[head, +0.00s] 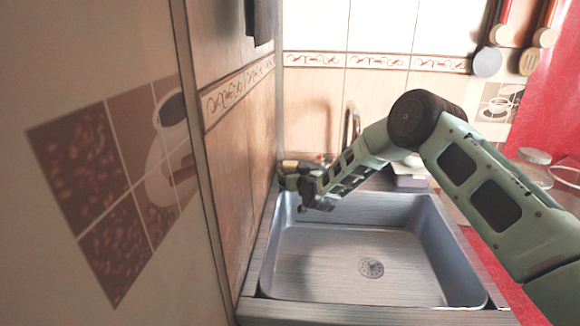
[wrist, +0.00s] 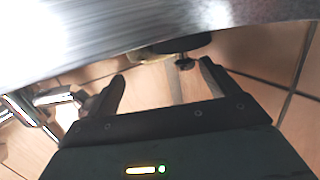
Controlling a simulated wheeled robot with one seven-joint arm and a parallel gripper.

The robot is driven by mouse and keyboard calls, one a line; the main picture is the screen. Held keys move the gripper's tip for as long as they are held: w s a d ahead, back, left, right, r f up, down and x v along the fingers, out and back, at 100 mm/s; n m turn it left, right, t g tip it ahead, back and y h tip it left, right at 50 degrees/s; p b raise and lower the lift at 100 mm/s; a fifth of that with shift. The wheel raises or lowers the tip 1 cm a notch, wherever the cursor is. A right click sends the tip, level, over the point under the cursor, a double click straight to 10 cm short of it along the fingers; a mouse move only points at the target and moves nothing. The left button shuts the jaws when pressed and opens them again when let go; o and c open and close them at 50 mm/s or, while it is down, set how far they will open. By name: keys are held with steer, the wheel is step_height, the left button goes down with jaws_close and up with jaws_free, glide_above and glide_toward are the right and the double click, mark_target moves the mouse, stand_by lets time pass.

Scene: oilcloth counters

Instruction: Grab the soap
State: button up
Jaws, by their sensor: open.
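My gripper (wrist: 162,72) is open, its two dark fingers apart with nothing clamped between them. In the head view my arm reaches over the sink to its back left corner. A small yellowish thing (head: 290,163) shows there, right at the end of my arm. In the wrist view a dark rounded thing (wrist: 190,43) with a yellowish edge and a small metal part lies just beyond the fingertips, between their lines. It may be the soap, but it is too cut off to be sure. My arm hides part of that corner.
The metal sink (head: 330,285) is empty, with a drain in its floor. A tiled wall (head: 235,145) stands close on the left. The tap (head: 352,125) rises behind the sink and shows in the wrist view (wrist: 50,98). A pale object (head: 410,182) sits behind my arm.

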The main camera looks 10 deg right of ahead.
mark_target(291, 164)
steer(key=shift+w+f+p, duration=0.2)
steer(key=shift+w+p, duration=0.4)
steer(key=shift+w, duration=2.15)
steer(key=shift+c, duration=0.4)
steer(key=c, duration=1.2)
